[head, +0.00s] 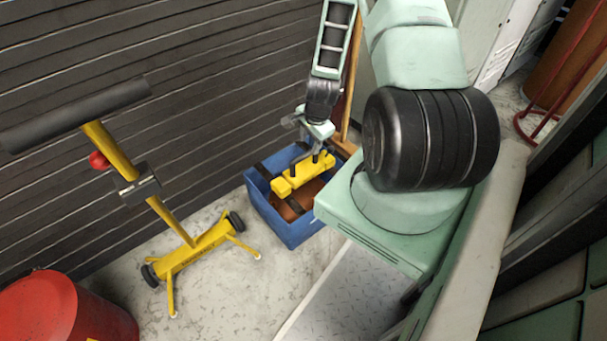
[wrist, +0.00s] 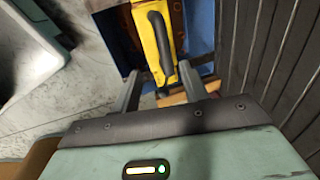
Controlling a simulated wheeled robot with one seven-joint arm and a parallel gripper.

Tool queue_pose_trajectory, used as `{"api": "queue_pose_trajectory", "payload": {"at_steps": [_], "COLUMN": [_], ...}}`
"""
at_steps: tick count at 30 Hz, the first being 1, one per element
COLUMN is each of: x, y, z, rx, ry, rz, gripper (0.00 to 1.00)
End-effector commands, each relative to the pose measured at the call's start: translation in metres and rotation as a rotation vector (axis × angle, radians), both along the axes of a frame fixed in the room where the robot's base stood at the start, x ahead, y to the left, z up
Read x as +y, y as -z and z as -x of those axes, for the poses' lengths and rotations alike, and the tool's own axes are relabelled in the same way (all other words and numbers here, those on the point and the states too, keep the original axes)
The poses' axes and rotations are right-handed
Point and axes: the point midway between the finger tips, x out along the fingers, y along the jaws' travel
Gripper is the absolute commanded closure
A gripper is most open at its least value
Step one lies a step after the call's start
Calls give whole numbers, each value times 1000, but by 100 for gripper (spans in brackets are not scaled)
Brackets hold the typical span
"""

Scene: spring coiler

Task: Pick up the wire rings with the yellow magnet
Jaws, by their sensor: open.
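The yellow magnet (head: 291,185) is a bar with a dark handle on top, at the blue bin (head: 287,231) in the head view. In the wrist view the magnet (wrist: 146,32) stands beyond my fingers, with its dark handle roughly between their lines. My gripper (head: 306,153) is just above the magnet, and in the wrist view my gripper (wrist: 160,74) has its two fingers apart. I cannot tell whether the fingers touch the handle. No wire rings can be made out; the magnet and my arm cover part of the bin, which holds something brown.
A yellow roller stand (head: 190,256) with a dark roller stands left of the bin. A red drum (head: 60,312) is at the lower left. A dark slatted wall (head: 200,80) runs behind. Bare concrete floor (head: 228,300) lies between stand and bin.

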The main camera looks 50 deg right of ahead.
Motion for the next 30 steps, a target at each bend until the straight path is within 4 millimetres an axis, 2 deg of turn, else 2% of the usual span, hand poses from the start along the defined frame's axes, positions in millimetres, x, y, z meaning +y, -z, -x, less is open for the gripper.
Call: {"api": "queue_pose_trajectory", "payload": {"at_steps": [1, 6, 17, 25, 30], "x": [0, -2, -4, -8, -8], "y": [16, 46, 69, 106, 109], "z": [-2, -8, -15, -28, -29], "rx": [1, 0, -1, 0, 0], "ry": [-1, -1, -3, -2, -3], "rz": [-1, 0, 1, -1, 1], "gripper": [56, 56, 56, 56, 56]}}
